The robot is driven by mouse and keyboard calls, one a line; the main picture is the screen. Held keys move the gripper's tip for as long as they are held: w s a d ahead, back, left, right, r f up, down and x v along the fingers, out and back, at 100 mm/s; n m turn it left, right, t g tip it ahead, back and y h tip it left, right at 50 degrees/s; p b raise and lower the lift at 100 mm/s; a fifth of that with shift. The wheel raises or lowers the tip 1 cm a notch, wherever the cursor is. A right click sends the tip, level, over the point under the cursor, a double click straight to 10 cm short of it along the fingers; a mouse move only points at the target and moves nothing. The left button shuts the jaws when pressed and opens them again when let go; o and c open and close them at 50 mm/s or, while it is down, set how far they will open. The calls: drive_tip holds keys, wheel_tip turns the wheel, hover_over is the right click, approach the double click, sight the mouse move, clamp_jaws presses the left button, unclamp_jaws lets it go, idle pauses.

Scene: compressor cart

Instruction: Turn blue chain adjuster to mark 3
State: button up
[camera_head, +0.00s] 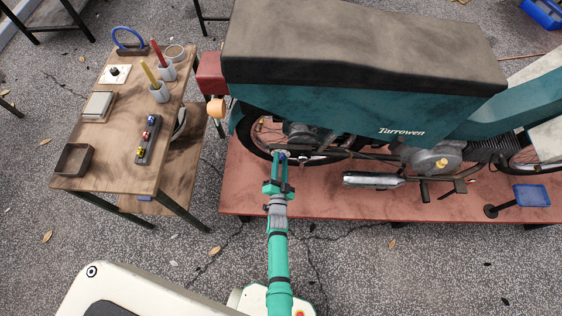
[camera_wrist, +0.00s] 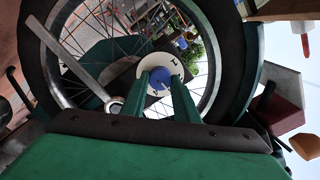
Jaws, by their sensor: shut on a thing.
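The blue chain adjuster (camera_wrist: 159,79) sits at the hub of the motorcycle's rear wheel, in front of a pale round dial (camera_wrist: 172,64) with dark marks. My gripper (camera_wrist: 160,88) is shut on the blue adjuster, with one green finger on each side of it. In the head view my gripper (camera_head: 281,160) reaches the rear wheel (camera_head: 262,136) from the front. The fingers hide part of the dial, and I cannot read which mark the adjuster points to.
A grey swingarm bar (camera_wrist: 75,66) runs beside the dial. The teal motorcycle (camera_head: 330,115) stands on a red platform (camera_head: 240,193). A wooden table (camera_head: 105,155) with small tools is at the left. The speckled floor in front of the platform is mostly clear.

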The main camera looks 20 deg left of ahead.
drive_tip(key=shift+s+d, duration=0.1)
idle(0.3)
drive_tip(key=o, duration=1.1)
drive_tip(key=shift+c, duration=0.2)
drive_tip(key=v, duration=1)
drive_tip(key=shift+s, duration=0.35)
drive_tip(key=shift+d, duration=0.1)
